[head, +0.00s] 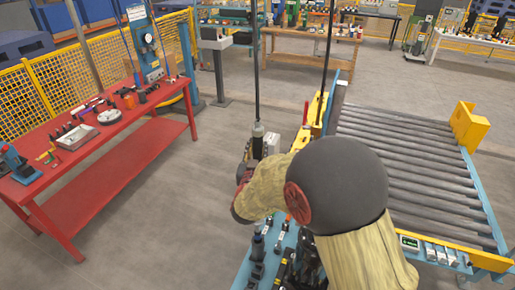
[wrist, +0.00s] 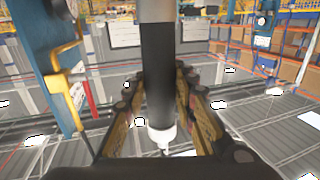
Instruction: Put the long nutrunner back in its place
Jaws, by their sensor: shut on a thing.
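The long nutrunner (head: 258,131) hangs upright on a dark cable or rod, its grey upper end showing above my gripper (head: 257,152) in the head view. In the wrist view my gripper (wrist: 160,85) has one finger on each side of the nutrunner's dark cylindrical body (wrist: 158,65), shut on it. A pale tip shows at the lower end of that body in the wrist view. My arm hides the nutrunner's lower part in the head view. I cannot make out its place for certain.
A blue bench (head: 243,262) with several dark upright tools stands below my arm. A roller conveyor (head: 400,160) with yellow end stops lies to the right. A red table (head: 110,150) with tools stands left. A second cable hangs nearby. Grey floor between table and bench is clear.

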